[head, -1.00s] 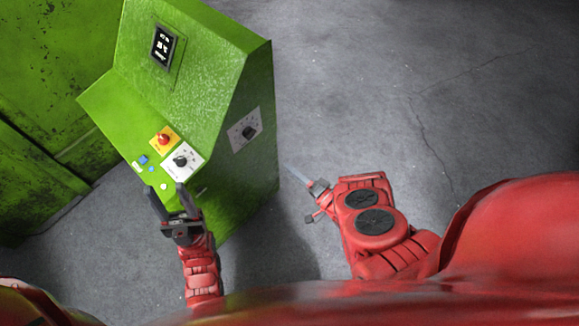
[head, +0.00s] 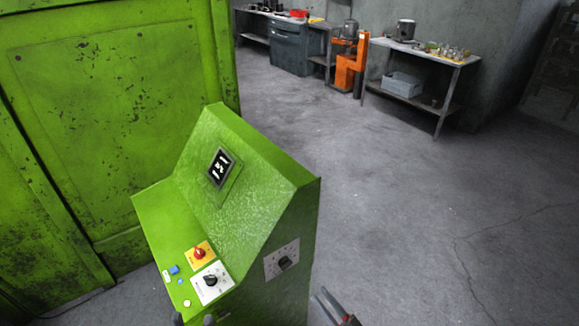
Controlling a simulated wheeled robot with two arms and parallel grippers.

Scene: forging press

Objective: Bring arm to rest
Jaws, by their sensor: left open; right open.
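The green control console (head: 240,165) stands left of centre in the head view, with a small screen, a red knob on a yellow plate (head: 200,253), and a black dial on a white plate (head: 211,282). Only the fingertips of my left gripper (head: 193,320) show at the bottom edge, apart and empty, just in front of the console's sloping panel. My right gripper (head: 336,308) shows in part at the bottom edge, right of the console, open with nothing seen in it. Both arms are otherwise out of the picture.
A large green machine wall (head: 110,120) stands behind and left of the console. At the back are a grey workbench (head: 290,50), an orange machine (head: 350,68) and a metal table (head: 425,55). The concrete floor (head: 410,190) on the right is clear.

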